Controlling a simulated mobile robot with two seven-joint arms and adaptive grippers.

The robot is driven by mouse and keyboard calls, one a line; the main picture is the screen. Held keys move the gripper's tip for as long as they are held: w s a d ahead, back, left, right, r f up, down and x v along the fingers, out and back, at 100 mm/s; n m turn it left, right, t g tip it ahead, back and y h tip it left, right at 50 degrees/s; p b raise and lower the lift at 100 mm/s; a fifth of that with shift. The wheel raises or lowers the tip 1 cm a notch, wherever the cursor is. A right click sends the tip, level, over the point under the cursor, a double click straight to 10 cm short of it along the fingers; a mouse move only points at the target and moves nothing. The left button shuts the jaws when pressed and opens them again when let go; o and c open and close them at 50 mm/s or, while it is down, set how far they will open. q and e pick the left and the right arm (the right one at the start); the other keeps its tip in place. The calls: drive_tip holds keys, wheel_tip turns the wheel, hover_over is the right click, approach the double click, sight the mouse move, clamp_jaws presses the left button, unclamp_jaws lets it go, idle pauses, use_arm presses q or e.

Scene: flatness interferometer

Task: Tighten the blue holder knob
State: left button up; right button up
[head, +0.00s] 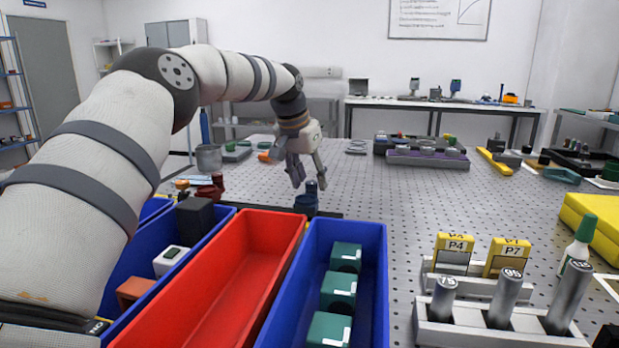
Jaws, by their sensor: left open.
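A dark blue holder (305,206) stands on the perforated table just behind the blue bin, with a small dark blue knob (311,187) on its top. My left gripper (309,178) points down over the holder, its fingers apart. The fingertips are close to the knob, one to its left and one to its right in the picture; I cannot tell whether they touch it. The holder's lower part is partly hidden by the bin rim. My right gripper is not in view.
A red empty bin (225,285) and a blue bin (375,270) with green blocks stand in front. A rack with metal posts (500,325) is front right. The table's middle right is clear.

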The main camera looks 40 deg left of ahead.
use_arm(q)
clamp_jaws()
drive_tip(key=shift+a+m+h, duration=0.15)
drive_tip(key=shift+m+h, duration=0.25)
drive_tip(key=shift+m, duration=0.4)
drive_tip(key=shift+w+a+f+m+h, duration=0.1)
drive_tip(key=shift+f+m+h, duration=0.05)
drive_tip(key=shift+m, duration=0.4)
drive_tip(key=shift+f+m+h, duration=0.1)
drive_tip(key=shift+m+h, duration=0.05)
drive_tip(key=shift+m, duration=0.4)
drive_tip(key=shift+r+m+h+b, duration=0.2)
drive_tip(key=shift+m+h+b, duration=0.1)
drive_tip(key=shift+m+b, duration=0.2)
unclamp_jaws()
